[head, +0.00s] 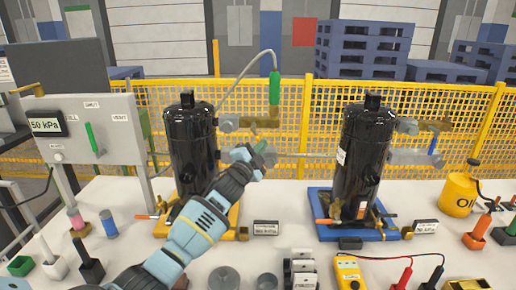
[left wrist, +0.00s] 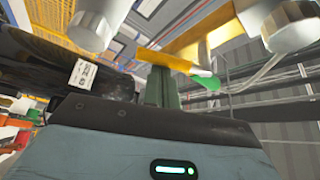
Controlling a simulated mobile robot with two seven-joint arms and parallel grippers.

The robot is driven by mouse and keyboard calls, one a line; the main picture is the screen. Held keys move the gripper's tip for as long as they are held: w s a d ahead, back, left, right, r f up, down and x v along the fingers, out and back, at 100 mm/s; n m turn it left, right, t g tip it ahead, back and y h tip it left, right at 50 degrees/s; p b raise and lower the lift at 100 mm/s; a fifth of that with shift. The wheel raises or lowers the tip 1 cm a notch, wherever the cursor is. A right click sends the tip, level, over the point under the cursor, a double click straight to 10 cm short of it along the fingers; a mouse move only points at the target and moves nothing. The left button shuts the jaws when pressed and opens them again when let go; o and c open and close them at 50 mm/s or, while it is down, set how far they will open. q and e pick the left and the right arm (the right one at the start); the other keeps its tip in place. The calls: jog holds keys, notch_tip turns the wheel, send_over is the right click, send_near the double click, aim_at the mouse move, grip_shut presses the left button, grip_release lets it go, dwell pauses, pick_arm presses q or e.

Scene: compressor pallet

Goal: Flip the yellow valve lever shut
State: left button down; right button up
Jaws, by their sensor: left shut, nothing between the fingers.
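The yellow valve lever (left wrist: 166,61) shows in the left wrist view as a short bar lying across, just beyond my left fingertips. In the head view it is small and hard to tell apart. The brass valve body (head: 266,122) is beside the left black compressor (head: 190,140), under a green hose coupling (head: 274,90). My left gripper (head: 262,152) is just below that valve, reaching up. Its greenish fingers (left wrist: 162,88) are together and hold nothing. They are at or very near the lever; I cannot tell whether they touch. My right gripper is out of view.
A second black compressor (head: 363,150) on a blue base stands to the right, with a brass valve (head: 434,125) and blue lever. A gauge box (head: 84,130) reading 50 kPa stands left. An oil can (head: 458,193) and test meter (head: 349,272) stand on the white table.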

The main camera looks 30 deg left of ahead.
pick_arm(q)
jog(key=shift+s+a+f, duration=0.15)
jog(key=shift+a, duration=0.25)
jog(key=shift+s+a+f, duration=0.15)
jog(key=shift+a, duration=0.2)
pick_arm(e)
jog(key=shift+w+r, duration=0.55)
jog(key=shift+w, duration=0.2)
pick_arm(q)
jog(key=shift+a, duration=0.1)
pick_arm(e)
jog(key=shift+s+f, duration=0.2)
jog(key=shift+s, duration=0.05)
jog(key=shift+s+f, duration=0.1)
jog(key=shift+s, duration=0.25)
